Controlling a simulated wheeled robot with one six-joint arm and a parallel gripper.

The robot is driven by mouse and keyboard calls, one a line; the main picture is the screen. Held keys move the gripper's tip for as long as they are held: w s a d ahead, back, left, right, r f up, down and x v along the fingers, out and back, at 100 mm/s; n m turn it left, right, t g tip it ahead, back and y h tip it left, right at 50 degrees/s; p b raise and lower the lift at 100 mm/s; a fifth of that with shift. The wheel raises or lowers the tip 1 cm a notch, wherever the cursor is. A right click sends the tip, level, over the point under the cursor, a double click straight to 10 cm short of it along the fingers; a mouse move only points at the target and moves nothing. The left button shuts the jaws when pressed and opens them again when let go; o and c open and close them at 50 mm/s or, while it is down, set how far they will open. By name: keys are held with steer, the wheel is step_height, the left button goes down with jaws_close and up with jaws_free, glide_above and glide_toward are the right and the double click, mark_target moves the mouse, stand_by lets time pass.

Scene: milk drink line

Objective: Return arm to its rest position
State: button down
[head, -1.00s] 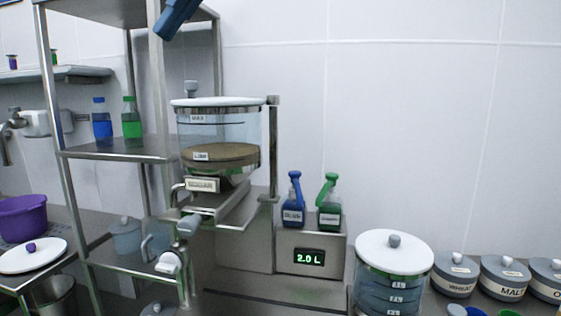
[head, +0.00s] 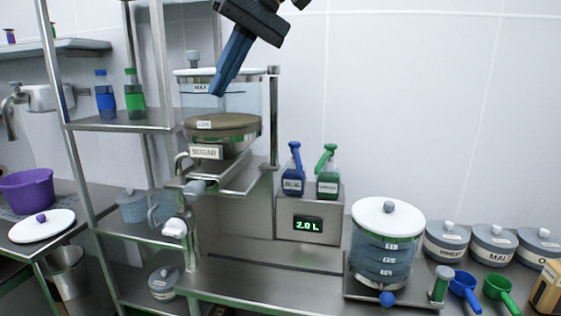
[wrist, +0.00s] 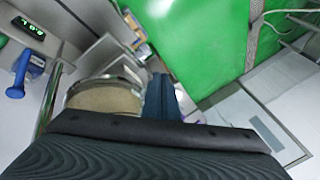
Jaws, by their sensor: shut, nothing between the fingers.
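My gripper (head: 230,72) hangs from the top of the head view, in front of the clear dispenser tank (head: 240,99). Its blue fingers are together, with nothing held. In the wrist view the blue fingers (wrist: 162,97) show beside a round tan vessel (wrist: 105,97), apart from it. The tank has a white lid and a tan layer inside, and stands on a metal stand. My arm's upper part is out of the head view.
A steel shelf rack (head: 118,124) stands at left with blue and green bottles. Two pump bottles stand on a box reading 2.0 L (head: 308,226). A lidded clear container (head: 385,240), grey canisters and scoops (head: 464,285) fill the right. The upper right wall area is clear.

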steer(key=w+d+f+m+h, duration=0.1)
steer(key=d+f+m, duration=0.1)
steer(key=d+f, duration=0.45)
steer(key=d+f+m+t+h, duration=0.1)
steer(key=d+f, duration=0.3)
steer(key=f, duration=0.6)
steer(key=w+d+f+m+h, duration=0.1)
steer(key=d+f+m, duration=0.1)
steer(key=d+f, duration=0.45)
steer(key=s+d+f+m+h+b, duration=0.1)
steer(key=s+d+f, duration=0.5)
steer(key=f, duration=0.4)
steer(key=s+d+f+m+h, duration=0.1)
steer(key=s+d+f+h, duration=0.1)
steer(key=s+d+f, duration=0.5)
step_height(320, 180, down, 4)
steer(key=shift+s+f+b, duration=0.2)
steer(key=shift+s+b, duration=0.2)
steer(key=shift+s, duration=0.05)
